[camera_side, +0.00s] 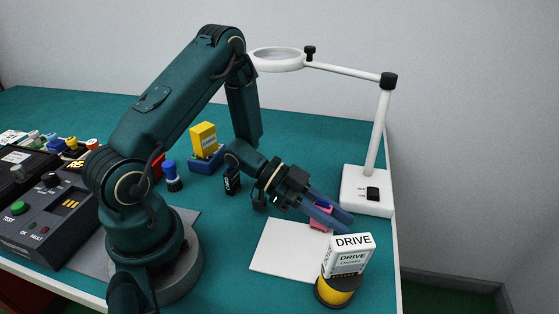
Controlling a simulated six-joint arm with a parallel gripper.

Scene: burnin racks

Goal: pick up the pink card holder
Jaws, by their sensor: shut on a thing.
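The pink card holder (319,222) is a small pink piece over the back edge of the white sheet, right of centre. My gripper (338,222) reaches down to it from the upper left, and its blue-grey fingers are shut on it. The fingers cover much of the holder, so only parts of the pink show. I cannot tell whether it touches the surface below.
A white box marked DRIVE (348,256) stands on a yellow and black round base (338,291) just in front of my gripper. The white sheet (285,252) lies bare to the left. A white magnifier lamp base (366,193) stands behind right. A yellow block (203,139) is behind left.

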